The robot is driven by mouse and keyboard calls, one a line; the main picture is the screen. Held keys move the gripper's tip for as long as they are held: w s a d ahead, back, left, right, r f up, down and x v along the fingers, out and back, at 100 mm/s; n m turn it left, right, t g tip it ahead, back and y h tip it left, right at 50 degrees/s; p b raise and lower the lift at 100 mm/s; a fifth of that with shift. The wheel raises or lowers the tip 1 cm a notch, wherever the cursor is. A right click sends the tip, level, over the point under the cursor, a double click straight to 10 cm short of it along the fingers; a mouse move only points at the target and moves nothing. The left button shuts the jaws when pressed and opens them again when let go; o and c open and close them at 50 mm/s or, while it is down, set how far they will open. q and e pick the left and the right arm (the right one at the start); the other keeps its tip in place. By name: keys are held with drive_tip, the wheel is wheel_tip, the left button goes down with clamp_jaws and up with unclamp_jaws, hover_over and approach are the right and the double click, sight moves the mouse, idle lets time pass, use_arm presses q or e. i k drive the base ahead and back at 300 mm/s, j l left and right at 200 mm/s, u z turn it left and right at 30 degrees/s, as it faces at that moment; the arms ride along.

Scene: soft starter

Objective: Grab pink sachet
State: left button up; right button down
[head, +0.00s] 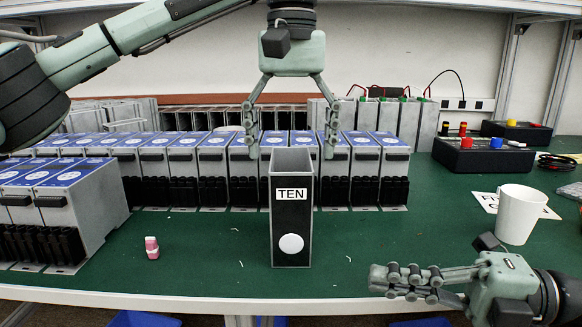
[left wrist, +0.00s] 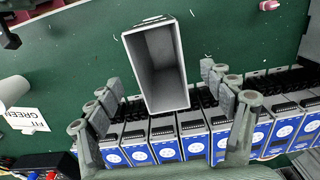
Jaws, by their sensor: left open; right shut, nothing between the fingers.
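A small pink item (head: 152,248) with a white band, apparently the pink sachet, stands on the green table at front left in the head view. Its pink end also shows at the top right edge of the left wrist view (left wrist: 269,5). My left gripper (head: 290,138) is open and empty, pointing down above and behind the tall box marked TEN, to the right of the pink item. My right gripper (head: 378,282) is shut and empty, low over the front right of the table, far from the pink item.
The open-topped box marked TEN (head: 291,215) stands mid-table. Rows of blue-topped grey units (head: 70,195) stand behind and at left. A white cup (head: 521,215), a printed card (head: 483,200) and a control box (head: 480,158) are at right. The table around the pink item is clear.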

sight(151, 242)
drive_tip(key=k, duration=1.5)
